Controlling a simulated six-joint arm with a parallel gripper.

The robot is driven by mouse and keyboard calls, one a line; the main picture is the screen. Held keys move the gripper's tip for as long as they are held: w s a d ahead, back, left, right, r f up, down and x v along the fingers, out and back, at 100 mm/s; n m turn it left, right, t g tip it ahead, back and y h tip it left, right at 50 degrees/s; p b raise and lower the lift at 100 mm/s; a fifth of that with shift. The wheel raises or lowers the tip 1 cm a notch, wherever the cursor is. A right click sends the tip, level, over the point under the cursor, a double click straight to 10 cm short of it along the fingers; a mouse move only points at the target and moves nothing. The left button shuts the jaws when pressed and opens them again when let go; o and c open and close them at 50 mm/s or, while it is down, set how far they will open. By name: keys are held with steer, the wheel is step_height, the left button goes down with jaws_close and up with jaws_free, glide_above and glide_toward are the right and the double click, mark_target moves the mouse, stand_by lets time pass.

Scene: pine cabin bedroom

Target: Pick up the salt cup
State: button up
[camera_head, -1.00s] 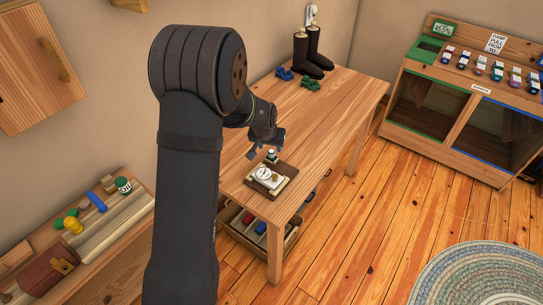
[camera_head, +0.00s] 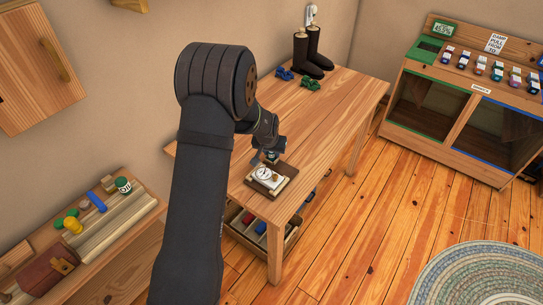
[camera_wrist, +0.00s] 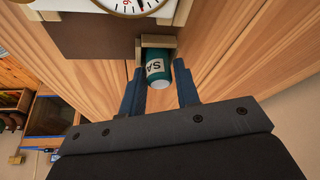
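The salt cup is a small teal cylinder with a white end and a label reading "SA"; it shows in the wrist view (camera_wrist: 158,70). It sits in a small wooden holder (camera_wrist: 155,42) at the edge of a dark board (camera_wrist: 90,38). My gripper (camera_wrist: 160,85) is open, with one blue finger on each side of the cup and visible gaps between. In the head view my gripper (camera_head: 270,152) is low over the table at the board's back edge, and it largely hides the cup there.
A white dial scale (camera_head: 266,175) lies on the dark board (camera_head: 285,182) beside the cup. The wooden table (camera_head: 325,115) is clear behind my gripper up to the black boots (camera_head: 312,55) and the blue and green items. A side shelf (camera_head: 135,215) stands at left.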

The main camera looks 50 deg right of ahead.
jaws_close()
